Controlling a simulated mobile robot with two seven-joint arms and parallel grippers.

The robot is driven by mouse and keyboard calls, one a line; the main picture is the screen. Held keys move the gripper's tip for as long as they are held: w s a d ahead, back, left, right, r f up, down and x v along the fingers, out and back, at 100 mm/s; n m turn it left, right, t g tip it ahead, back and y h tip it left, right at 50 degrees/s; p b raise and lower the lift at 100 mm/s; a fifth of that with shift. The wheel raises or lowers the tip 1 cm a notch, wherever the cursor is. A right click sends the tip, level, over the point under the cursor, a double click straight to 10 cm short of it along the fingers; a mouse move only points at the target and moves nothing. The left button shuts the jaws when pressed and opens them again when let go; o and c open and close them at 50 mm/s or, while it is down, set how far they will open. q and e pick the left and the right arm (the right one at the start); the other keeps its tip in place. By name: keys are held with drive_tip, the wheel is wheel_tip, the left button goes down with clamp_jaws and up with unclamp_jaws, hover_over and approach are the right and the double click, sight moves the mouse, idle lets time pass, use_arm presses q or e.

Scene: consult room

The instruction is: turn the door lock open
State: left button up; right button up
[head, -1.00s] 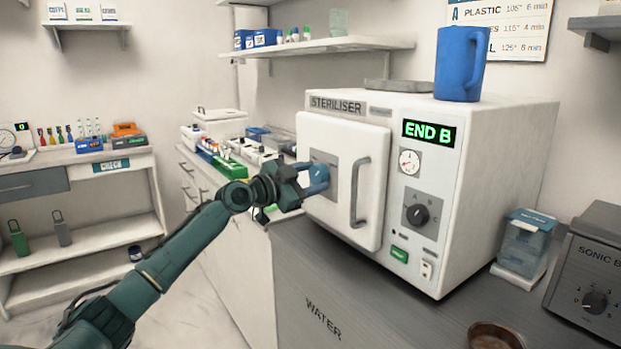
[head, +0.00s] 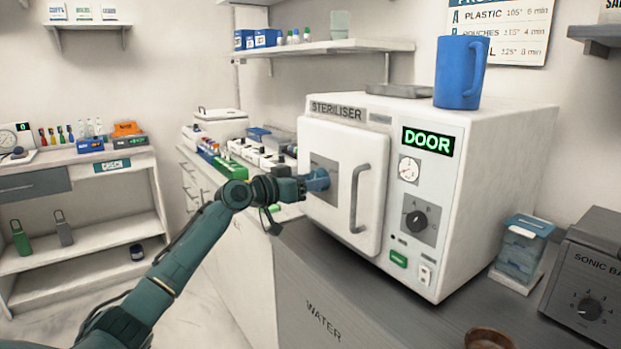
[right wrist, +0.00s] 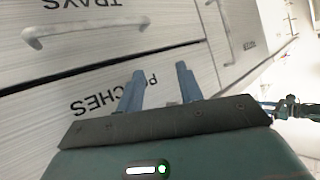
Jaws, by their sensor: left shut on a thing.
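The white steriliser door (head: 345,135) is closed on the front of the steriliser. The door lock sits on a grey plate (head: 326,197) at the left of the door; its turning part is mostly hidden by my fingers. My left gripper (head: 318,180) is at this plate, its blue-grey fingers shut on the door lock. The steriliser display (head: 428,141) reads DOOR in green. My right gripper (right wrist: 158,77) shows in the right wrist view, its two fingers apart with nothing between them, in front of drawers.
The door's curved handle (head: 357,198) is right of the lock. A blue mug (head: 459,72) stands on the steriliser. A clear blue-lidded container (head: 522,252) and a sonic bath (head: 590,280) are at right. The dark counter in front is mostly clear.

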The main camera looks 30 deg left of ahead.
use_arm(q)
drive_tip(key=shift+w+a+n+g+h+p, duration=0.15)
drive_tip(key=shift+n+p, duration=0.9)
drive_tip(key=shift+n, duration=1.1)
drive_tip(key=shift+s+a+n+g+h+p, duration=0.2)
drive_tip(key=shift+n+p, duration=0.8)
drive_tip(key=shift+n, duration=1.15)
use_arm(e)
drive_tip(key=shift+s+d+r+n, duration=0.15)
drive_tip(key=shift+r+n, duration=0.35)
drive_tip(key=shift+r, duration=0.9)
use_arm(q)
drive_tip(key=shift+d, duration=0.15)
drive_tip(key=o, duration=1)
